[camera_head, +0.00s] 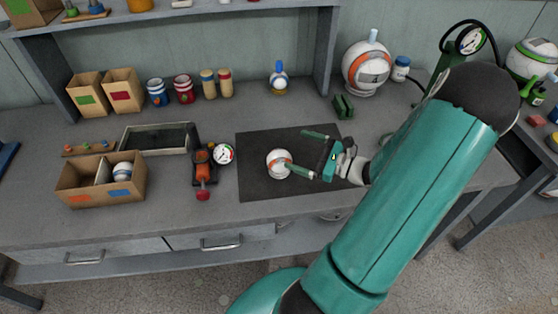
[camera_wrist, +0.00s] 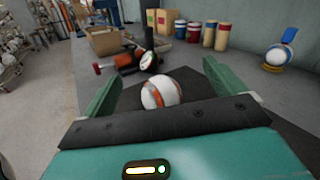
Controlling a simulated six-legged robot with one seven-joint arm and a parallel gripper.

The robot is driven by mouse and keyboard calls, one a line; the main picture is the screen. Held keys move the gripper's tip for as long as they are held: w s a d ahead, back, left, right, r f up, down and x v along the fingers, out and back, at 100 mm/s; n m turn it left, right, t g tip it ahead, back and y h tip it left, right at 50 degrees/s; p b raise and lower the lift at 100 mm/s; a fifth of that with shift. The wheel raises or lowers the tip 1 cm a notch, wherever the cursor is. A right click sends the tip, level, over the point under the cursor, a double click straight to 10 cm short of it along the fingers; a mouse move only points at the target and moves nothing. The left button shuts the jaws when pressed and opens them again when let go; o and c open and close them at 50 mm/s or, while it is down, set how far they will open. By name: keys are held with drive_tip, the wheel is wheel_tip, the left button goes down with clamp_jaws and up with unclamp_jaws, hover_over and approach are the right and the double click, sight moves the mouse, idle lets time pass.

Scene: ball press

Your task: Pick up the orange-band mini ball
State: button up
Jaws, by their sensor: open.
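The orange-band mini ball (camera_head: 278,163) is white with an orange band and rests on the dark mat (camera_head: 262,191) on the bench. It also shows in the wrist view (camera_wrist: 161,93), in the gap between my two green fingers. My gripper (camera_head: 306,153) is open, with one finger close to the ball's right side in the head view and the other farther back over the mat. In the wrist view my gripper (camera_wrist: 160,78) has nothing clamped in it. I cannot tell whether a finger touches the ball.
A red pump with a gauge (camera_head: 203,170) stands left of the mat. A cardboard box (camera_head: 78,189) holds a blue-band ball (camera_head: 122,170). A dark tray (camera_head: 130,140), jars (camera_head: 183,89) and a large ball (camera_head: 366,67) stand behind. A green block (camera_head: 343,106) sits behind the mat.

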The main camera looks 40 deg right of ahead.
sight(279, 160)
wheel_tip(279, 160, down, 8)
drive_tip(key=shift+r, duration=0.25)
drive_tip(key=shift+w+a+f, duration=0.1)
drive_tip(key=shift+w+f, duration=0.1)
drive_tip(key=shift+f, duration=0.05)
drive_tip(key=x, duration=0.7)
drive_tip(key=shift+r, duration=0.1)
drive_tip(key=c, duration=1)
